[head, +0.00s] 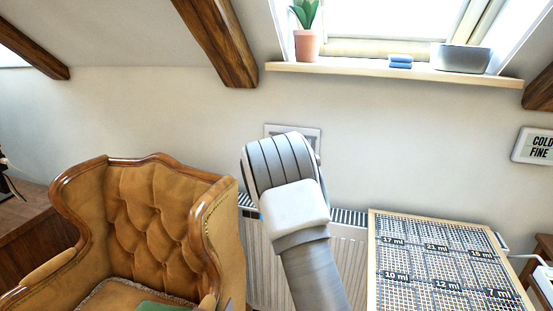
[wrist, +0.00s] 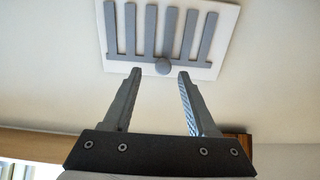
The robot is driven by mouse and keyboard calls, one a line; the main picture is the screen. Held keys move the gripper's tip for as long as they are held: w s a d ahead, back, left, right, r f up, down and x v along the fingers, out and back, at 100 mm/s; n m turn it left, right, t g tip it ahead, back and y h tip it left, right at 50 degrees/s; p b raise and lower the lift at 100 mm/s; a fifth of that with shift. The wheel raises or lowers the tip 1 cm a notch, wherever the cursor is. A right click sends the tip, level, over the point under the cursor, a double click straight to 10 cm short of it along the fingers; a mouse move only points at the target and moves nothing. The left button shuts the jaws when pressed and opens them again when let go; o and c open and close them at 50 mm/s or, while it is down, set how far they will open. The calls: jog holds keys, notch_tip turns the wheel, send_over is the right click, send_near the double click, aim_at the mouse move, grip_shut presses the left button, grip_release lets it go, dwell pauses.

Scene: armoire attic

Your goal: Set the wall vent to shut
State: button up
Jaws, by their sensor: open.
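The vent plate (wrist: 205,68) shows almost whole at the top of the wrist view. In the head view the vent (head: 281,129) is on the wall below the window shelf, mostly hidden by my arm. Light strips show between the slats. My gripper (wrist: 159,74) is open and empty, pointing at the vent. The head view hides my fingers behind the arm.
A tufted brown armchair (head: 150,205) stands at left. A white radiator (head: 348,258) is below the vent, with a wood-framed grid panel (head: 440,262) at right. Above is a window shelf (head: 395,75) with a plant, blue item and grey bin. A sign (head: 535,146) hangs right.

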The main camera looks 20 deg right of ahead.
jog(key=v, duration=1.4)
jog(key=shift+p, duration=0.35)
jog(key=shift+s, duration=0.15)
jog(key=s+a+r+n+g+y+p, duration=0.1)
jog(key=s+a+r+n+y+p, duration=0.15)
jog(key=s+a+r+y, duration=0.35)
jog(key=s+a+r+n+g+y+p, duration=0.2)
jog(key=s+a+r+y+p, duration=0.15)
jog(key=s+r, duration=0.4)
jog(key=s+d+f+n+g+p, duration=0.1)
jog(key=s+g+p, duration=0.4)
jog(key=s, duration=2.2)
jog(key=shift+s+n+g, duration=0.35)
jog(key=shift+n+g, duration=0.3)
jog(key=shift+g, duration=0.05)
jog(key=shift+y, duration=0.25)
